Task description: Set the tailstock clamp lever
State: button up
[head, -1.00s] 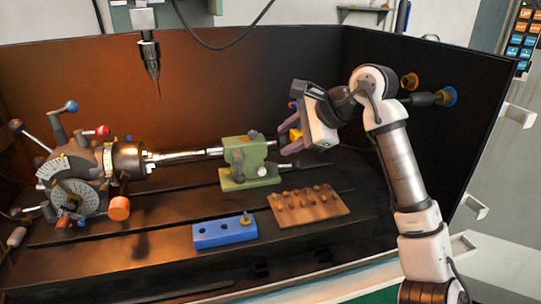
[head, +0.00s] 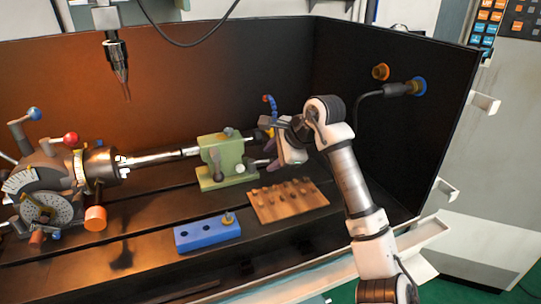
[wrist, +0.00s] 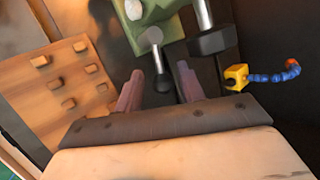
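The green tailstock (head: 212,160) stands on the dark bed, right of the chuck (head: 100,165). In the wrist view part of its green body (wrist: 150,22) shows at the top. A short metal lever with a black knob (wrist: 161,80) sticks out from it, pointing towards my gripper. My gripper (wrist: 160,88) is open, its two purple fingers on either side of the knob. I cannot tell whether either finger touches it. In the head view my gripper (head: 264,152) is at the right end of the tailstock and hides part of that end.
A dark block on a metal rod (wrist: 213,40) lies close to the right finger in the wrist view. A blue jointed hose (wrist: 272,77) with a yellow block is further right. A wooden peg board (head: 288,200) and a blue block (head: 207,232) lie in front.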

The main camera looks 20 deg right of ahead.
jog(key=shift+w+a+f, duration=0.2)
jog(key=shift+w+f, duration=0.15)
jog(key=shift+f, duration=0.15)
grip_shut()
